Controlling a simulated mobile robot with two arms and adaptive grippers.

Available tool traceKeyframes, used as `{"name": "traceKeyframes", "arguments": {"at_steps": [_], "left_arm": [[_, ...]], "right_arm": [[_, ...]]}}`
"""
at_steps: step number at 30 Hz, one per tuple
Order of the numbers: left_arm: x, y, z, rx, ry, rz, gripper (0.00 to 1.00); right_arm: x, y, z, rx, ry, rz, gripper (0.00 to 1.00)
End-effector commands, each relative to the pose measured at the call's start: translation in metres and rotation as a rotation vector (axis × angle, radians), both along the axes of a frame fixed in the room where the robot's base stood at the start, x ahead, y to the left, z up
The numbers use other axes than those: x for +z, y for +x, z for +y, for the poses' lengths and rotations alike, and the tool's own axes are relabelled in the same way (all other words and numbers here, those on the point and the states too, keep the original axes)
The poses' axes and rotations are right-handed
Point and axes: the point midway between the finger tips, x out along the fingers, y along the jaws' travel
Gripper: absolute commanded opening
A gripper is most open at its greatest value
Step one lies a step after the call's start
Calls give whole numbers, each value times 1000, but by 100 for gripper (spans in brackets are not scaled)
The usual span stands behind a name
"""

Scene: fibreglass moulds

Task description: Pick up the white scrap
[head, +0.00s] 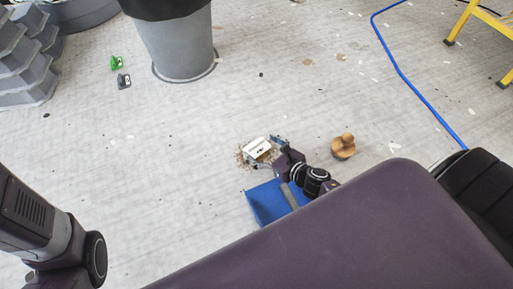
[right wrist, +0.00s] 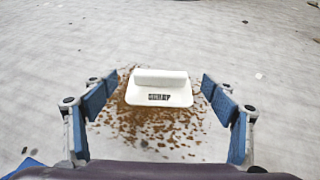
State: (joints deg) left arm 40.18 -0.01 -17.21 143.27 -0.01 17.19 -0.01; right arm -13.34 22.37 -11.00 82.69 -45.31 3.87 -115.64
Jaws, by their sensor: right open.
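The white scrap (right wrist: 158,90), a white block with a raised top ridge and dark lettering, lies on brown crumbs on the floor. It also shows in the head view (head: 257,147), partly covered by my right gripper. In the right wrist view my right gripper (right wrist: 159,100) is open. Its blue-padded fingers stand to the left and right of the scrap, with a gap on both sides and no contact visible. I cannot tell how high the fingertips are above the floor. Part of my left arm shows at the left of the head view, but its gripper is out of view.
A blue flat piece (head: 267,203) lies beside my right arm. A wooden lump (head: 343,146) is right of the gripper. A grey bin (head: 178,47), a green item (head: 116,62) and a dark item (head: 124,81) are farther back. A blue hose (head: 405,77) runs at right, near a yellow stand (head: 465,20).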

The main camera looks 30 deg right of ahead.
Motion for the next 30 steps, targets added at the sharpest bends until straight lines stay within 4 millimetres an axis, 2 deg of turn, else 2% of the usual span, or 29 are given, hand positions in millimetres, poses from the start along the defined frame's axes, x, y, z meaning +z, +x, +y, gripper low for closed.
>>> {"name": "traceKeyframes", "arguments": {"at_steps": [1,6,15,26,30], "left_arm": [[-9,0,0,0,0,0,40],[-19,0,0,0,1,-1,40],[-19,0,0,0,1,0,40],[-19,0,0,0,1,0,40],[-19,0,0,0,0,1,40]], "right_arm": [[-6,10,1,0,-2,-4,79],[-14,29,5,-1,-3,-3,79],[-14,33,6,-1,-1,0,79],[-15,32,6,-1,-2,1,39],[-15,32,6,-1,-2,2,37]]}}
